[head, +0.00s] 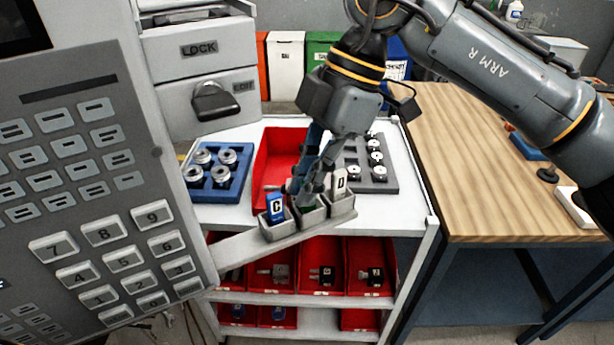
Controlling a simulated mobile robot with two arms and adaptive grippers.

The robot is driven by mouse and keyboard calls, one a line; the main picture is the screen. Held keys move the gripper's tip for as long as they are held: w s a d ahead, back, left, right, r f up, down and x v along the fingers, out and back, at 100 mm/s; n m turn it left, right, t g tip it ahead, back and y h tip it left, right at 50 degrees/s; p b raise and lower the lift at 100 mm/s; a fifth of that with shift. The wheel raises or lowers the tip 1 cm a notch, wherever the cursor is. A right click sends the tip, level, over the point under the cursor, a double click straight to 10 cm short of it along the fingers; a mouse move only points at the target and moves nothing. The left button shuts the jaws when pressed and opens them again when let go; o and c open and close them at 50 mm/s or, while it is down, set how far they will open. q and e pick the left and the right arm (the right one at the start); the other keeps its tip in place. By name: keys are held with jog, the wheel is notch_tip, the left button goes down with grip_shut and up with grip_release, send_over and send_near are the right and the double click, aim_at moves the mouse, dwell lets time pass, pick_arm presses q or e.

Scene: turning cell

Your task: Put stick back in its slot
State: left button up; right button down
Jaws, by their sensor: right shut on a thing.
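A grey holder (284,231) with a row of three slots sits on an arm at the side of the control panel. A blue stick marked C (276,207) stands in its left slot, and a pale stick marked D (340,182) stands in its right slot. My right gripper (308,196) points down at the middle slot, its fingers shut on a stick that they mostly hide. I cannot tell how deep that stick sits in the slot. My left gripper is not in view.
The control panel (90,180) with its keypad fills the left. Behind the holder, a white cart (235,213) carries a blue tray (218,180), a red bin (268,160) and a grey tray (375,183) of round parts. A wooden bench (470,180) stands at right.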

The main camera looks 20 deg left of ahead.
jog(key=shift+f, duration=0.15)
jog(key=c, duration=1.3)
grip_release()
jog(key=shift+c, duration=0.2)
jog(key=v, duration=1.2)
